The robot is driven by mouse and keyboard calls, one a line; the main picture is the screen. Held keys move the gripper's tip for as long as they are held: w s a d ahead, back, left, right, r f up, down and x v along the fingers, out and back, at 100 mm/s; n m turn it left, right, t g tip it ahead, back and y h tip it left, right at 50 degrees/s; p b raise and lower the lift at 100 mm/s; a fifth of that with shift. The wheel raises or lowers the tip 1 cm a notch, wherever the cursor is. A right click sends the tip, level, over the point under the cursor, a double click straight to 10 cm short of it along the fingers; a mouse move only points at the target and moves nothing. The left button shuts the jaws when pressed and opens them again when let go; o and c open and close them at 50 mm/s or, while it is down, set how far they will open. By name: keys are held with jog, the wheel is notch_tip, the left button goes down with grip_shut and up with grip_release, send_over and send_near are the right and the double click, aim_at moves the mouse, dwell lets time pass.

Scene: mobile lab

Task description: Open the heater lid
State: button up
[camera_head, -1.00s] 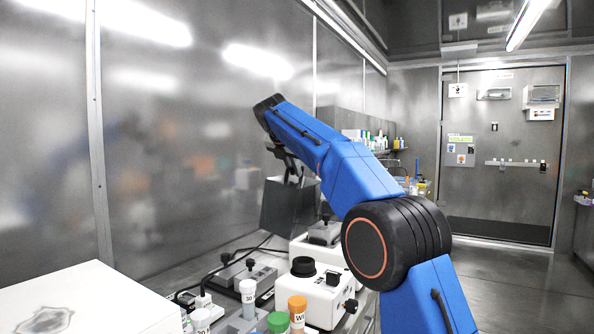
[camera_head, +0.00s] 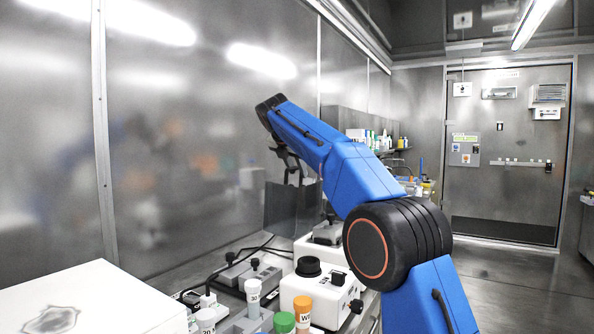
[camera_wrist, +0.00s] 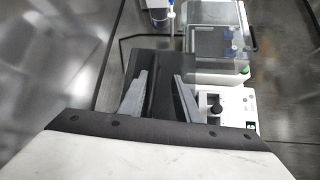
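My gripper (camera_wrist: 160,75) is open in the wrist view, its two grey fingers apart and nothing seen gripped. A dark flat panel (camera_wrist: 157,64) lies below and between the fingers; whether they touch it I cannot tell. In the head view a dark upright panel (camera_head: 291,207) stands just under my gripper (camera_head: 290,165), behind the bench devices. It may be the heater lid, but its hinge and base are hidden. A white device (camera_wrist: 242,112) with a black knob sits right of the fingers in the wrist view.
A clear-lidded box (camera_wrist: 215,45) stands beyond the fingers. On the bench, a white device with a black top (camera_head: 307,289), a grey plate device (camera_head: 250,271) with cables and capped tubes (camera_head: 303,311) stand close together. A metal wall (camera_head: 200,130) bounds the bench. Open floor lies toward the door (camera_head: 505,150).

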jog(key=v, duration=1.7)
jog(key=shift+s+a+r, duration=0.1)
jog(key=shift+c, duration=0.5)
jog(key=c, duration=0.5)
jog(key=shift+a+f+m, duration=0.1)
jog(key=shift+f+m, duration=0.2)
jog(key=shift+f, duration=0.1)
grip_shut()
jog(key=m+t+h, duration=0.2)
jog(key=m+h, duration=0.8)
jog(key=m, duration=0.5)
send_near(277, 179)
jog(key=r, duration=0.1)
jog(key=w+a+f+m+t, duration=0.1)
jog(key=w+a+t, duration=0.1)
jog(key=a, duration=0.1)
jog(key=shift+m, duration=0.3)
jog(key=shift+w+d+r, duration=0.25)
jog(key=shift+w+d, duration=0.5)
jog(key=shift+d, duration=1.1)
jog(key=shift+w+d+r, duration=0.2)
jog(key=shift+w+d, duration=0.5)
jog(key=shift+d, duration=1.1)
jog(key=shift+w+d+r, duration=0.25)
jog(key=shift+w+d, duration=0.5)
jog(key=shift+d, duration=1.1)
